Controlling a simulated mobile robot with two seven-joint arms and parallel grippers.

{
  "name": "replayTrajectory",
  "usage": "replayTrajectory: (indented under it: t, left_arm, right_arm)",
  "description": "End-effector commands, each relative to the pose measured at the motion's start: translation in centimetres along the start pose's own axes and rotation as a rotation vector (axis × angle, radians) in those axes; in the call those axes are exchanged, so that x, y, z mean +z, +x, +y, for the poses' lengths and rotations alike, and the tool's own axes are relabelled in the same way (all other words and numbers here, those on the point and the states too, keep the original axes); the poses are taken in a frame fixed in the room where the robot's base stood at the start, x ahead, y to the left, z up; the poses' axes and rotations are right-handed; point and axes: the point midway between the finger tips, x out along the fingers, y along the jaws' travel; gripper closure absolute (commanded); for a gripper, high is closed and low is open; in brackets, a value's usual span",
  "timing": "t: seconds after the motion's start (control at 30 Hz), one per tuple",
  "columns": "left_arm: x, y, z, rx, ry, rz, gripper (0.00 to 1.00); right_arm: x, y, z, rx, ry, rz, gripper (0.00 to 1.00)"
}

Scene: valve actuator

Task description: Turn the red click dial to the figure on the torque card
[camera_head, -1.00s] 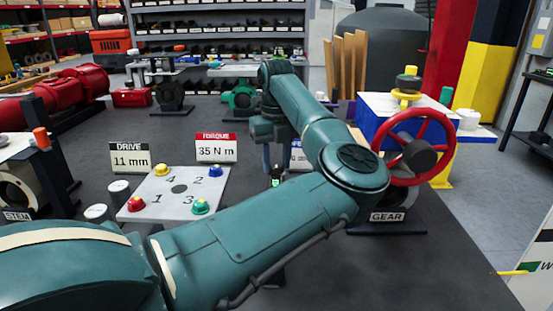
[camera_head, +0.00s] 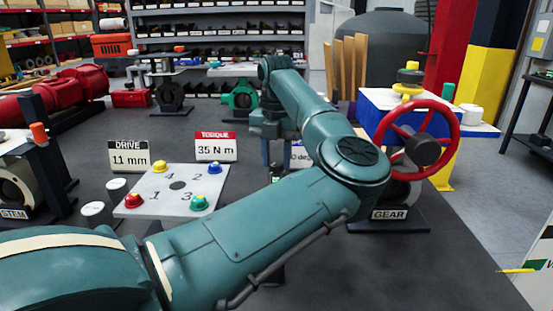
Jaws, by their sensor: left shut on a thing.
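The torque card (camera_head: 216,147) stands behind the grey plate, with a red TORQUE header and the figure 35 N m. My left arm comes in from the left, bends at the elbow and reaches back over the bench. My left gripper (camera_head: 276,173) points down behind my forearm and upper arm, right of the plate. Only a small part of it shows. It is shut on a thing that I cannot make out. I cannot pick out the red click dial; that area is largely covered by my arm. My right gripper is not in view.
The grey plate (camera_head: 177,198) carries coloured knobs beside the numbers 1 to 4. The DRIVE card (camera_head: 128,157) reads 11 mm. A red handwheel (camera_head: 456,149) stands behind the GEAR label (camera_head: 389,214). The dark bench is bare at the front right.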

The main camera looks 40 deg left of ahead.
Motion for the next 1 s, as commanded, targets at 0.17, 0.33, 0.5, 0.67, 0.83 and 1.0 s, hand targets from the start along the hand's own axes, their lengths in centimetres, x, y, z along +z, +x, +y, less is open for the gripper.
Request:
replayTrajectory:
  t: [0.17,0.33,0.5,0.67,0.83,1.0]
  left_arm:
    - [0.02,0.0,0.01,0.0,0.085,-0.001,0.89]
    - [0.02,-0.04,0.02,0.001,0.131,-0.001,0.89]
    - [0.03,-0.07,0.02,0.001,0.15,-0.001,0.89]
    - [0.03,-0.08,0.02,0.001,0.152,-0.002,0.89]
    - [0.03,-0.09,0.02,0.001,0.151,-0.002,0.89]
    - [0.03,-0.07,0.02,0.001,0.15,-0.002,0.54]
  right_arm:
    - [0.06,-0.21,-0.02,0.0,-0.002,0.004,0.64]
    - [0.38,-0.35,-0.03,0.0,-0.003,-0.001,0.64]
    - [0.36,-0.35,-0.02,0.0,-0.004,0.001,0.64]
    - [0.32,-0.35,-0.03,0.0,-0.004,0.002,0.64]
    - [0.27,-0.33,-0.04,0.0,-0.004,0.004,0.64]
    - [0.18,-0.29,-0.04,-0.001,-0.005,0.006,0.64]
